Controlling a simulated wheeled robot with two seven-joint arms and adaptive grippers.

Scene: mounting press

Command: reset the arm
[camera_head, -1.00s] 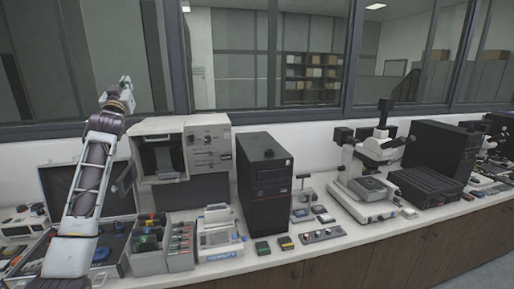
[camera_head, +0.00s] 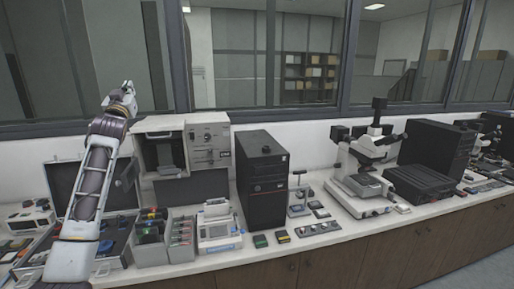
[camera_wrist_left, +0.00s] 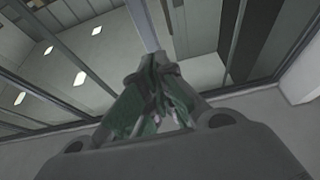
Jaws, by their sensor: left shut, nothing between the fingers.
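My left arm rises from the lower left in the head view, and my left gripper (camera_head: 128,88) is at its top, pointing up in front of the window frame. In the left wrist view the gripper's fingers (camera_wrist_left: 165,105) are together with nothing between them, and the ceiling and window frames lie beyond. The mounting press (camera_head: 185,150), a light grey box with an open dark chamber and a control panel, stands on the bench to the right of my left gripper and apart from it. My right gripper is not in view.
An open case (camera_head: 62,180) stands behind my left forearm. Grey bins (camera_head: 150,253), a small printer-like device (camera_head: 218,232), a black tower (camera_head: 262,188) and a microscope (camera_head: 362,165) crowd the white bench. The air above the bench is free.

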